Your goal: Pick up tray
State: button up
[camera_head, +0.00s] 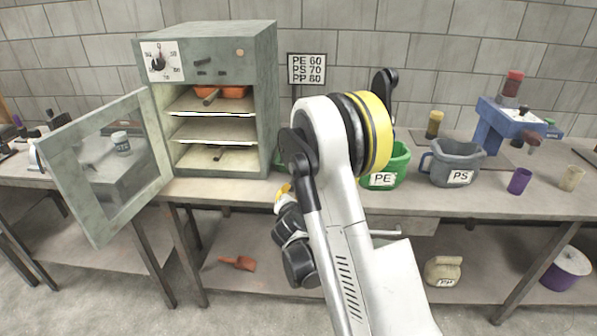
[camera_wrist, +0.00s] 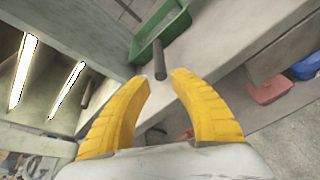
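A green tray (camera_wrist: 143,52) with a dark round handle (camera_wrist: 160,58) lies on the bench top in the wrist view. Its handle points toward my gripper (camera_wrist: 162,77), whose yellow fingers are apart. The handle's end is close to the gap between the fingertips; I cannot tell whether it is between them. In the head view my gripper (camera_head: 283,191) is low at the bench's front edge, partly hidden by my arm. A small green patch beside the oven, probably the tray, is mostly hidden there. An orange tray (camera_head: 234,92) is on the oven's top shelf.
The grey oven (camera_head: 265,100) stands left with its door (camera_head: 105,165) open, swung out over the bench front. Dark handles show on its shelves. A green PE bucket (camera_head: 400,160) and a grey PS bucket (camera_head: 457,163) stand right on the bench. A red scoop (camera_head: 238,263) lies below.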

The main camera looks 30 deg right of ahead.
aim_at(293, 186)
jog(key=b+x, duration=0.3)
jog(key=x, duration=0.6)
jog(key=shift+w+d+f, duration=0.1)
jog(key=shift+w+f, duration=0.05)
jog(key=shift+w, duration=0.05)
jog(key=shift+c, duration=0.4)
grip_shut()
